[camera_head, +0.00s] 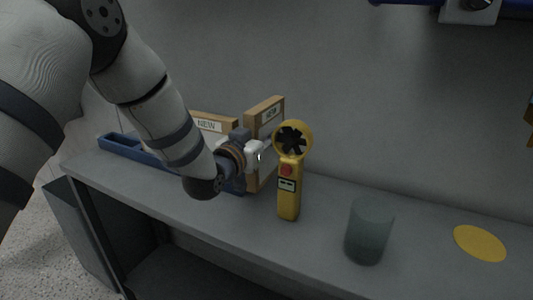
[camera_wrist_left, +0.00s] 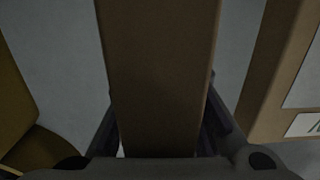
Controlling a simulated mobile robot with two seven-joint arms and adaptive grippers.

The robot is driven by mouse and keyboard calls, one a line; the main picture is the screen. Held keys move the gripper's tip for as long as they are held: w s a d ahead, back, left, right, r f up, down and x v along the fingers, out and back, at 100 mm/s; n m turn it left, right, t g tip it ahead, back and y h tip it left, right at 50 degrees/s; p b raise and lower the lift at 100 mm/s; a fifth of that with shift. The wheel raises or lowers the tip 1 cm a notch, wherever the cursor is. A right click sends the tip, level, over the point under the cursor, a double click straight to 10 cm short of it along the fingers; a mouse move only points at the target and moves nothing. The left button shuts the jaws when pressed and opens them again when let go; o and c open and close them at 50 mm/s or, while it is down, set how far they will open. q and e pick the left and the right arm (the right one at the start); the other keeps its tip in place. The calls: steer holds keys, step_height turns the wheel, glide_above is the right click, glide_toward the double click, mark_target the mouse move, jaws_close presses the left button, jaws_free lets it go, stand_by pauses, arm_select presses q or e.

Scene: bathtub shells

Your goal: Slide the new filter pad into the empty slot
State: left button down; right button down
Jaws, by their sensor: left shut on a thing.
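A filter pad with a tan frame and a NEW label (camera_head: 265,112) stands upright in the head view. My left gripper (camera_head: 262,151) is shut on it; in the left wrist view, the pad's brown edge (camera_wrist_left: 160,70) sits between the fingers. A second pad labelled NEW (camera_head: 212,126) stands just left of it, partly behind my arm. Its tan frame appears to be the one at the right of the wrist view (camera_wrist_left: 268,75), apart from the held pad. No empty slot can be made out. My right gripper is not in view.
A long blue tray (camera_head: 121,145) lies on the grey shelf, partly behind my arm. A yellow handheld fan meter (camera_head: 289,200) stands close to the right of the held pad. A grey cup (camera_head: 369,235) and a flat yellow disc (camera_head: 480,243) are further right, with clear shelf between.

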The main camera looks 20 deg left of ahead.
arm_select(q)
step_height(320, 180, down, 4)
steer(key=shift+r, duration=0.1)
steer(key=shift+f, duration=0.2)
steer(key=c, duration=1.4)
jaws_free()
steer(key=shift+o, duration=0.2)
steer(key=shift+r, duration=0.1)
